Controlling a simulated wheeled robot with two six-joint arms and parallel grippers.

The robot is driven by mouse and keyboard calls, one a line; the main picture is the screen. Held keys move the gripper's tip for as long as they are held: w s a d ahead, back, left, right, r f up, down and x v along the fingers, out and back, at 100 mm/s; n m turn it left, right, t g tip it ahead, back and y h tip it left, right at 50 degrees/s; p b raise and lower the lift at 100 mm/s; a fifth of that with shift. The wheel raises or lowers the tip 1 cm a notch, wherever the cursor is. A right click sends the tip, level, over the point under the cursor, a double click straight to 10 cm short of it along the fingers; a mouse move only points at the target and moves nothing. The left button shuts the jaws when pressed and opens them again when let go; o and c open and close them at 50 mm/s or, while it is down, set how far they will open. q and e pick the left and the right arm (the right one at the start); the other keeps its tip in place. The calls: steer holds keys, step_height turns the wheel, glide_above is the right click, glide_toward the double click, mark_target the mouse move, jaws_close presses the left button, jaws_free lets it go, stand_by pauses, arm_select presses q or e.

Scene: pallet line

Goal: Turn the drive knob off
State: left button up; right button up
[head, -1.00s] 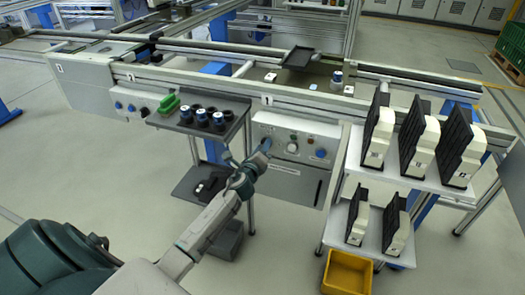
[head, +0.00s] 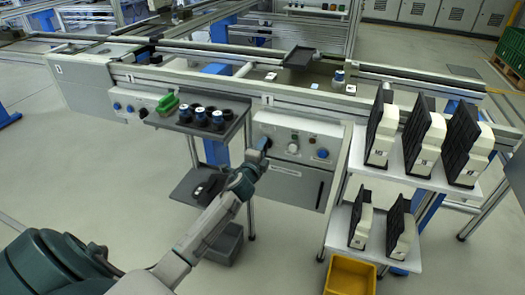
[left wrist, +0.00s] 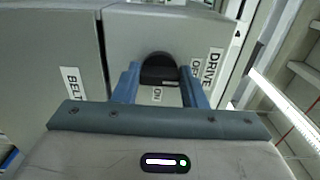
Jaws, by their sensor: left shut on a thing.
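The drive knob (left wrist: 158,66) is a round black knob on a grey panel in the left wrist view. A DRIVE label (left wrist: 213,68) and a small OFF label stand to its right, and an ON label (left wrist: 157,94) is below it. My left gripper (left wrist: 159,72) has its two blue fingers on either side of the knob and is shut on it. In the head view my left gripper (head: 264,144) is at the left part of the control panel (head: 308,172) and hides the knob. My right gripper is out of view.
A white button (head: 292,148) and a blue knob (head: 322,153) sit right of my gripper. A shelf (head: 184,121) with several cups and a green item is to the left. A rack (head: 410,178) of black-and-white units and a yellow bin (head: 350,275) are to the right.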

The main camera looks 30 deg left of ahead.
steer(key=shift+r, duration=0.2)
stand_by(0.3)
arm_select(q)
steer(key=o, duration=1)
steer(key=b+v, duration=0.1)
steer(key=v, duration=0.9)
steer(key=shift+s+d, duration=0.2)
steer(key=shift+s, duration=0.15)
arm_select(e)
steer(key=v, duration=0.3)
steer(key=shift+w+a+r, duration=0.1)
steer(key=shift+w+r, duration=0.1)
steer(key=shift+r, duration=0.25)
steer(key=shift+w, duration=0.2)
